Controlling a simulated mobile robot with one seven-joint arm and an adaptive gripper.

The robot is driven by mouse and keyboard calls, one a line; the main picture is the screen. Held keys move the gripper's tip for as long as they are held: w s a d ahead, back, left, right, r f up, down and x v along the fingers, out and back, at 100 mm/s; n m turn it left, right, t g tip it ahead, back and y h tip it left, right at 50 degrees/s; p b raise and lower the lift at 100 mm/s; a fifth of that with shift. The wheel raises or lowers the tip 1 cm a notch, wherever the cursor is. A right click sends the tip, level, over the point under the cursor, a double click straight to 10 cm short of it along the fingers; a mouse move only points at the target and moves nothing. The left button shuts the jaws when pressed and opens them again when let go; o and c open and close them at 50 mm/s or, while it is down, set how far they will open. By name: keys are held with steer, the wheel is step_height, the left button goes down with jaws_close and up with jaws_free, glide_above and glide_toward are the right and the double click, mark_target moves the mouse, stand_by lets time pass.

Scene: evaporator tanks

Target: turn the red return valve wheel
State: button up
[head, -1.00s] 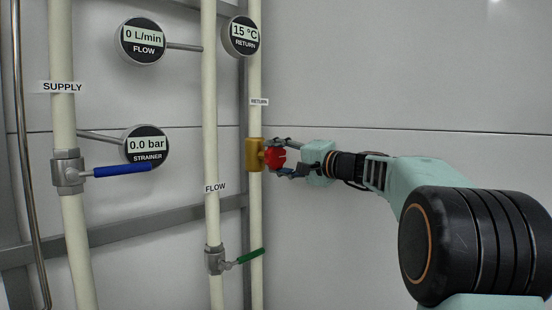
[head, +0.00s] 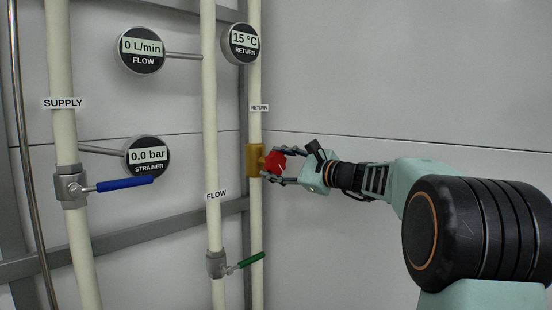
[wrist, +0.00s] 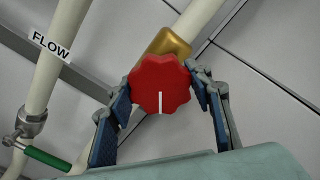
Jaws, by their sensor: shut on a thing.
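The red return valve wheel (head: 274,163) sits on a brass valve body (head: 255,160) on the RETURN pipe. In the wrist view the lobed wheel (wrist: 160,84) has a white mark pointing toward the bottom of the picture. My gripper (head: 277,165) is at the wheel, its fingers on either side. In the wrist view the two blue-padded fingers of my gripper (wrist: 162,92) close on the left and right edges of the wheel. The brass body (wrist: 168,45) shows behind the wheel.
The FLOW pipe (head: 209,120) runs left of the return pipe, with a green lever (head: 250,260) low down. A blue lever (head: 125,184) sits on the SUPPLY pipe (head: 58,130). Gauges read 0 L/min (head: 141,50), 0.0 bar (head: 147,156) and 15 °C (head: 241,43). The wall at right is bare.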

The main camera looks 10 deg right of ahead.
steer(key=m+p, duration=0.2)
steer(key=m, duration=0.1)
steer(key=shift+r+m+p, duration=0.15)
steer(key=shift+m+p, duration=0.25)
steer(key=m+p, duration=0.4)
steer(key=shift+m, duration=0.3)
steer(key=m+p, duration=0.4)
steer(key=shift+p, duration=0.35)
steer(key=m+p, duration=0.3)
steer(key=shift+f, duration=0.2)
steer(key=o, duration=1.2)
steer(key=shift+d, duration=0.1)
